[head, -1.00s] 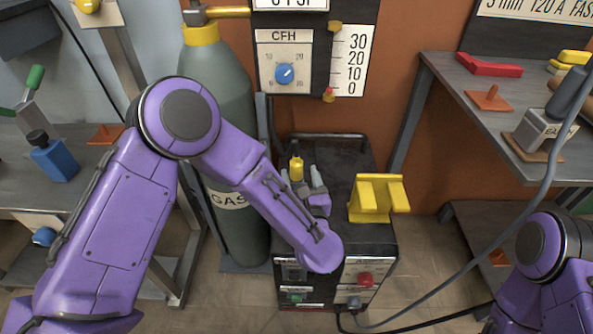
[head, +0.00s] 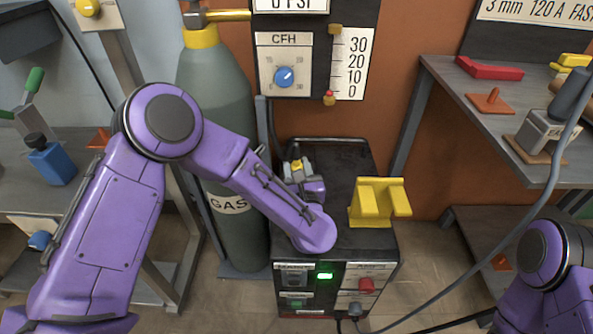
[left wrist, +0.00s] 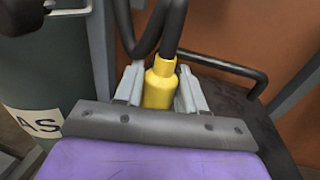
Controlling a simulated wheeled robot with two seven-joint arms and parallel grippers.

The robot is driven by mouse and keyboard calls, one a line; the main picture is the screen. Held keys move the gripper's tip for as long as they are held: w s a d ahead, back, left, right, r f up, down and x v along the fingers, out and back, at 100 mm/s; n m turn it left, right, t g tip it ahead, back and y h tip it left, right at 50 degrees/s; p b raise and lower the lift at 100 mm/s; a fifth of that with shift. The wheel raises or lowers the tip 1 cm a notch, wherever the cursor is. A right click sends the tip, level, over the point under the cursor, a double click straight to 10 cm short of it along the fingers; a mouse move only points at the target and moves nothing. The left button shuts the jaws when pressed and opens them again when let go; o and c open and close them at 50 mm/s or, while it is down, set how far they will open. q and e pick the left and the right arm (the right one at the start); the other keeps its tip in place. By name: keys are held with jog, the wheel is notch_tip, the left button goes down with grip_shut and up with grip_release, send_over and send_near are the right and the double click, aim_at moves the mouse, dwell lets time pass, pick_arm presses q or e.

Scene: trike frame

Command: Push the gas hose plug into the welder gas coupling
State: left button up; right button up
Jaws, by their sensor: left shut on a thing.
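The yellow gas hose plug (left wrist: 159,88) is between the two grey fingers of my left gripper, with a dark hose (left wrist: 172,28) running up from it in the left wrist view. In the head view the left gripper (head: 297,172) is over the back left of the welder's top (head: 340,158), and only a little yellow of the plug shows. The gripper is shut on the plug. I cannot make out the welder gas coupling; the gripper and plug may hide it. My right gripper is out of view; only part of that arm shows at lower right.
A grey-green gas cylinder (head: 228,110) stands close left of the welder. A yellow bracket (head: 378,202) sits on the welder's right side. A black handle bar (left wrist: 225,65) runs behind the plug. Shelves stand at both sides.

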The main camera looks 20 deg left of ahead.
aim_at(297, 159)
pick_arm(q)
notch_tip(297, 159, up, 4)
jog(key=shift+f+p, duration=0.1)
jog(key=shift+p, duration=0.6)
jog(key=s+d+r+p, duration=0.3)
jog(key=s+d+r, duration=0.2)
jog(key=s+r, duration=0.4)
jog(key=s, duration=0.4)
jog(key=shift+p, duration=0.4)
jog(key=shift+r, duration=0.15)
jog(key=shift+r+p, duration=2.05)
jog(key=shift+r, duration=0.65)
